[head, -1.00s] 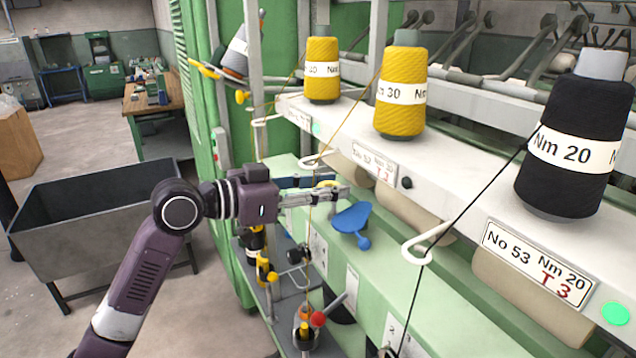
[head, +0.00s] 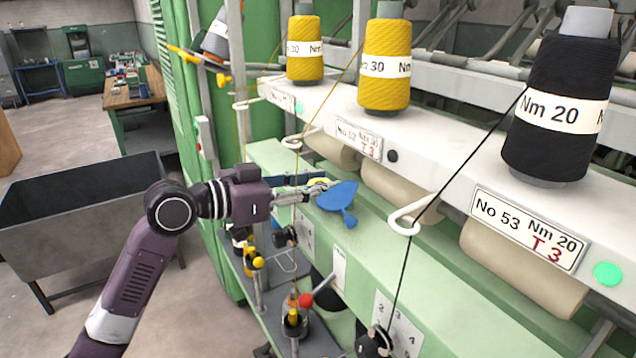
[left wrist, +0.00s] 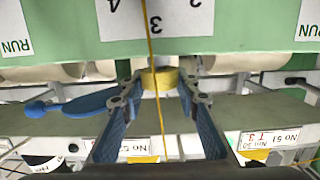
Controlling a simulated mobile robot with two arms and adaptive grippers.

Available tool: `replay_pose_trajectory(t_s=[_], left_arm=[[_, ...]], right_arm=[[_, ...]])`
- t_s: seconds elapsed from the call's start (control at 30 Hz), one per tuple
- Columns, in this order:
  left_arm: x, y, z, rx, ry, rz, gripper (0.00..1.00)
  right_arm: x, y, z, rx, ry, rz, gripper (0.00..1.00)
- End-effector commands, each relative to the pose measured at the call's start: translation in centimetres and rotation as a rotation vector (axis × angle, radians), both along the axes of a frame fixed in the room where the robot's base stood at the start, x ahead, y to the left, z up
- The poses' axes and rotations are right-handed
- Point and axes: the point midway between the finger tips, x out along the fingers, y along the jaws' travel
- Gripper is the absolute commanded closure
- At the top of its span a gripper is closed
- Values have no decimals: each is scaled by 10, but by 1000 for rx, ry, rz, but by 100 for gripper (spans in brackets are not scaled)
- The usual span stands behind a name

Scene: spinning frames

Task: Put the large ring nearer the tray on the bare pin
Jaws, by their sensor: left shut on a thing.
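A yellow ring (left wrist: 160,80) sits between the fingertips of my left gripper (left wrist: 160,88) in the left wrist view, and the gripper is shut on it. In the head view my left gripper (head: 305,194) is at the green machine ledge, with a bit of the yellow ring (head: 319,182) showing by its tips. A blue scoop-shaped piece (head: 338,195) lies just beyond the fingertips; it also shows left of the fingers in the left wrist view (left wrist: 85,105). I cannot make out a bare pin or tell which thing is the tray. My right gripper is not in view.
A yellow thread (left wrist: 153,60) runs across the ring in the left wrist view. Yellow cones (head: 385,65) and a black cone (head: 558,110) stand on the white rail above. A black thread (head: 408,270) hangs at right. A red-knobbed lever (head: 306,300) stands below.

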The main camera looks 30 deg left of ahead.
Motion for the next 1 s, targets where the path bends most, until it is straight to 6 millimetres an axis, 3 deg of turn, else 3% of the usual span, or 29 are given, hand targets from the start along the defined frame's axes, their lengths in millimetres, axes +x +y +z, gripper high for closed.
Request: replay_pose_trajectory(t_s=[0.17,0.2,0.37,0.77,1.0], left_arm=[[0,0,0,0,0,0,85],[0,0,0,0,0,0,66],[0,0,0,0,0,0,50],[-3,1,0,0,1,-2,50],[-30,17,4,2,3,1,50]], right_arm=[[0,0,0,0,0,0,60],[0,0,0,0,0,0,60],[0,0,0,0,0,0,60],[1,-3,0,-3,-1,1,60],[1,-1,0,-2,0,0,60]])
